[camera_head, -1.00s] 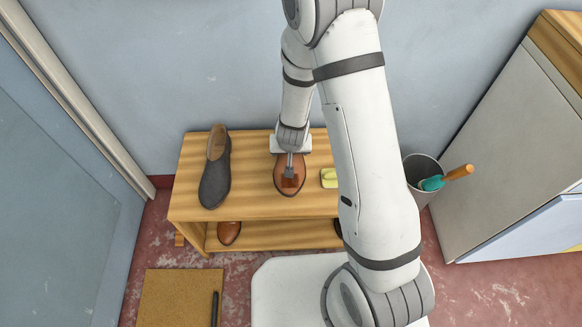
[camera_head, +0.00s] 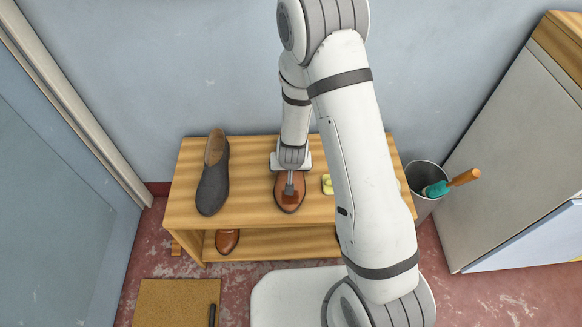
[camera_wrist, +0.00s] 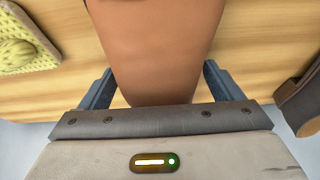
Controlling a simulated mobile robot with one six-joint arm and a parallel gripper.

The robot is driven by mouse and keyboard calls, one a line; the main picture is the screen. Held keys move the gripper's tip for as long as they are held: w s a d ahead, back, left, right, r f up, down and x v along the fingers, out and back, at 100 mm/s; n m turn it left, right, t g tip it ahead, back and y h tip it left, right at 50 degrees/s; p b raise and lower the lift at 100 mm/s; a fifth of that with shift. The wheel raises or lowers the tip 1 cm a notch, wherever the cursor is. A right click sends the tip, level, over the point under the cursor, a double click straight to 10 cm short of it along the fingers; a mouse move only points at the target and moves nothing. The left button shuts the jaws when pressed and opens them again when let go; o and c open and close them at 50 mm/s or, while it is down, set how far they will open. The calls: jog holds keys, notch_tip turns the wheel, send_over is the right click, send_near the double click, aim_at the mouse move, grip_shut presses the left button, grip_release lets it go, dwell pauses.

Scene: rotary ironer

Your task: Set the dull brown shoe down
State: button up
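The dull brown shoe (camera_head: 281,200) is over the top of the wooden bench (camera_head: 250,200), with its toe toward the front edge and a darker reddish patch on it. My gripper (camera_head: 290,188) reaches down onto it from behind. In the wrist view the brown shoe (camera_wrist: 155,50) fills the space between the two fingers (camera_wrist: 160,85), whose tips meet its sides. I cannot tell whether its sole touches the bench top.
A dark grey shoe (camera_head: 213,180) stands at the left on the bench, and a yellow object (camera_head: 327,185) lies to the right, partly behind my arm. Another brown shoe (camera_head: 227,241) is on the lower shelf. A bucket (camera_head: 425,175) stands right of the bench.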

jog(key=shift+o, duration=1.1)
jog(key=shift+r, duration=0.15)
